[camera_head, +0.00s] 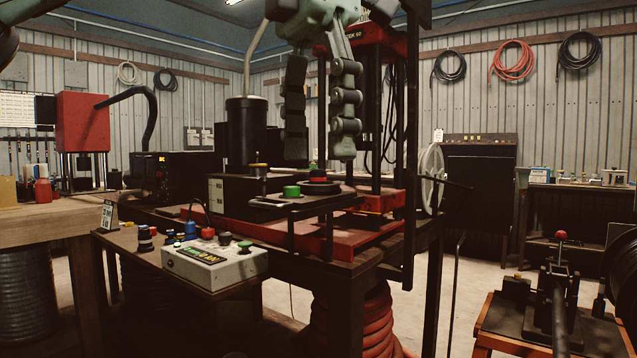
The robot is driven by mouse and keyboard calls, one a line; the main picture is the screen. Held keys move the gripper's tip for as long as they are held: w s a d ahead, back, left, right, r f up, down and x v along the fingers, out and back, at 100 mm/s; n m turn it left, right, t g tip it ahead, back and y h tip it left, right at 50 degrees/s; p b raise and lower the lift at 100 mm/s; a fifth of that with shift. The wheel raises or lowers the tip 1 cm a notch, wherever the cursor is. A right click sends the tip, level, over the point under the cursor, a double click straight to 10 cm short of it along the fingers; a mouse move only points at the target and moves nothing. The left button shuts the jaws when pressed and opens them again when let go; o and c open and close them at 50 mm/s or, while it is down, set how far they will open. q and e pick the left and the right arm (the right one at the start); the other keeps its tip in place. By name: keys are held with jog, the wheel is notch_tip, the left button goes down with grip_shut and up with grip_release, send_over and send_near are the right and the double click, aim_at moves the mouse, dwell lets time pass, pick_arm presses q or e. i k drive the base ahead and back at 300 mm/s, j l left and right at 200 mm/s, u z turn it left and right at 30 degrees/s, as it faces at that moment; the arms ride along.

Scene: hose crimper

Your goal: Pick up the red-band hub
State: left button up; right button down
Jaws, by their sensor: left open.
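A low round black hub with a red band (318,181) sits on the small dark raised plate (270,203) at the front of the red-framed machine. My left gripper (319,158) hangs down from the top of the head view. Its two jointed fingers are spread apart, and it is empty. The fingertips appear just above the hub, one to each side of it in the picture; I cannot tell the exact depth or whether they touch. My right gripper is not in view.
A control box (214,262) and several small coloured parts lie at the front left.

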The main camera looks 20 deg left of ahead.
aim_at(316, 177)
jog(key=i+j, duration=0.25)
jog(key=i, duration=0.3)
jog(key=i+j, duration=0.2)
jog(key=i, duration=0.3)
jog(key=i+j, duration=0.25)
jog(key=i, duration=0.3)
